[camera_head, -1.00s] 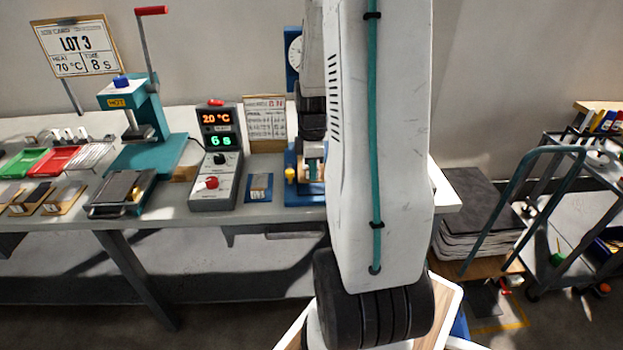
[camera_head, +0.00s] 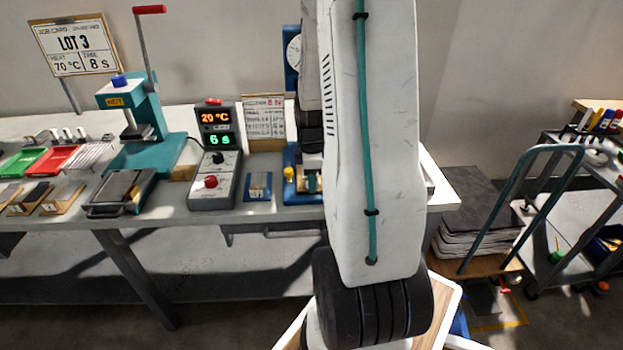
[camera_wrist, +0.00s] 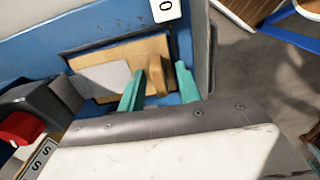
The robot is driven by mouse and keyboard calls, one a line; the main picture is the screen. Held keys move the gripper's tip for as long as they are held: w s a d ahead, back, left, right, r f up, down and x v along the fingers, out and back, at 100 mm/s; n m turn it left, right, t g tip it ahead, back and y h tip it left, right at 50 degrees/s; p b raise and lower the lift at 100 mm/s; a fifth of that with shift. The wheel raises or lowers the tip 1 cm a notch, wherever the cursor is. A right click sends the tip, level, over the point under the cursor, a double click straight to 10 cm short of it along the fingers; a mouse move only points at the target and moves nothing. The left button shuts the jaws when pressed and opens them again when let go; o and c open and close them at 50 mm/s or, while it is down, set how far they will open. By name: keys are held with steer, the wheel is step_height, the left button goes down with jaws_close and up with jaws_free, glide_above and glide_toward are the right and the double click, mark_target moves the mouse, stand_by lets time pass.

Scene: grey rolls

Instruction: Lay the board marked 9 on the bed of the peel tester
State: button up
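The peel tester (camera_head: 291,160) is blue with a round dial and stands behind my arm. In the wrist view its blue bed (camera_wrist: 50,45) has a dark-edged recess. A tan board (camera_wrist: 98,57) with a pale grey patch lies there and has a raised wooden tab. My gripper (camera_wrist: 160,82) has teal fingers, one on each side of the tab. A gap shows between the tab and the right finger, so it looks open. I cannot read a number on this board. In the head view my arm hides most of the tester.
A control box (camera_head: 214,160) showing 20 °C and 6 s and a small board on a blue base (camera_head: 258,186) stand left of the tester. Further left are a teal heat press (camera_head: 140,150) and several boards (camera_head: 62,197). A trolley (camera_head: 560,200) stands at right.

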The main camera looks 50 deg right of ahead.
step_height(320, 180, up, 12)
steer(key=a+r+m, duration=0.2)
steer(key=a+r, duration=0.4)
steer(key=a, duration=0.4)
steer(key=s+a+r+m, duration=0.3)
steer(key=s+a, duration=0.3)
steer(key=a, duration=0.4)
steer(key=s+a+r+m+t, duration=0.1)
steer(key=s+a+r+m, duration=0.2)
steer(key=s+a, duration=0.3)
steer(key=a, duration=0.4)
steer(key=shift+s+a, duration=0.2)
steer(key=shift+s, duration=0.15)
